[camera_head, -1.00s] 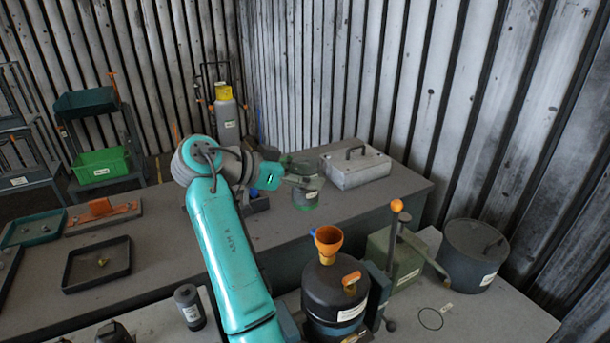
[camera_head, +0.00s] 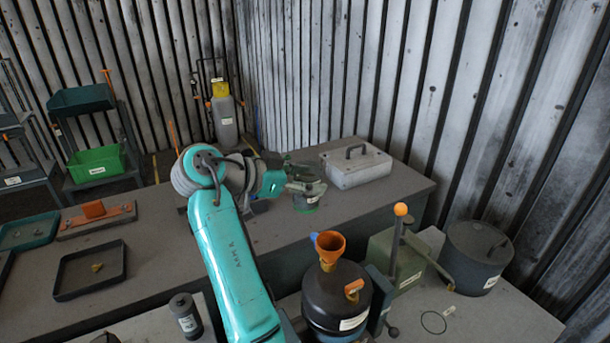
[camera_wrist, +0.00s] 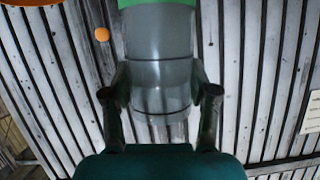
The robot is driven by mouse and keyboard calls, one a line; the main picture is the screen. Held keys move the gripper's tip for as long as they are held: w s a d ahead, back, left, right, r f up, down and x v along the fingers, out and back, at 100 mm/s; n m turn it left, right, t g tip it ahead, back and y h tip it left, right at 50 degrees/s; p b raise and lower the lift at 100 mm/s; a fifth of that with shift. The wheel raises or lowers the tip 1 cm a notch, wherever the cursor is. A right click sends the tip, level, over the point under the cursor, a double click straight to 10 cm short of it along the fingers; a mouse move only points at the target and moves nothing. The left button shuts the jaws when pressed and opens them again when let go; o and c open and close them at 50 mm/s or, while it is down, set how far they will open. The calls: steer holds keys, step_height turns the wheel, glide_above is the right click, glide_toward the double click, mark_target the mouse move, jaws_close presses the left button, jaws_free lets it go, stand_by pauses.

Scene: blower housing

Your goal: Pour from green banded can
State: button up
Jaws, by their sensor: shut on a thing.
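The green banded can (camera_head: 307,201) is in my gripper (camera_head: 304,186), over the back bench in the head view. It is grey with a green band, and my gripper hides part of it. In the wrist view the can's grey body (camera_wrist: 158,65) sits between both fingers of my gripper (camera_wrist: 160,95), with the green band (camera_wrist: 158,3) at the top edge. I cannot tell its exact tilt or whether it touches the bench. An orange funnel (camera_head: 328,243) stands on a black round tank (camera_head: 336,295) in front, to the can's lower right.
A grey case (camera_head: 355,168) lies behind and right of the can. A lever with an orange ball (camera_head: 400,209), a green box (camera_head: 408,262) and a grey drum (camera_head: 478,258) stand right of the tank. A black tray (camera_head: 90,270) lies at left.

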mark_target(316, 235)
steer(key=shift+m+t+y, duration=0.4)
steer(key=shift+m+t, duration=0.2)
steer(key=shift+m, duration=0.3)
steer(key=shift+s+d+f, duration=0.6)
steer(key=shift+s+f, duration=0.15)
steer(key=shift+s, duration=0.15)
steer(key=shift+s+d+f, duration=0.6)
steer(key=shift+s+f, duration=0.1)
steer(key=shift+s, duration=0.2)
steer(key=shift+s+f+m+t, duration=0.2)
steer(key=shift+f+m+t, duration=0.1)
steer(key=shift+f+m, duration=0.15)
steer(key=shift+f+m, duration=0.25)
steer(key=shift+w+f+m+t+y, duration=0.1)
steer(key=shift+m+t+y, duration=0.2)
steer(key=shift+m, duration=0.1)
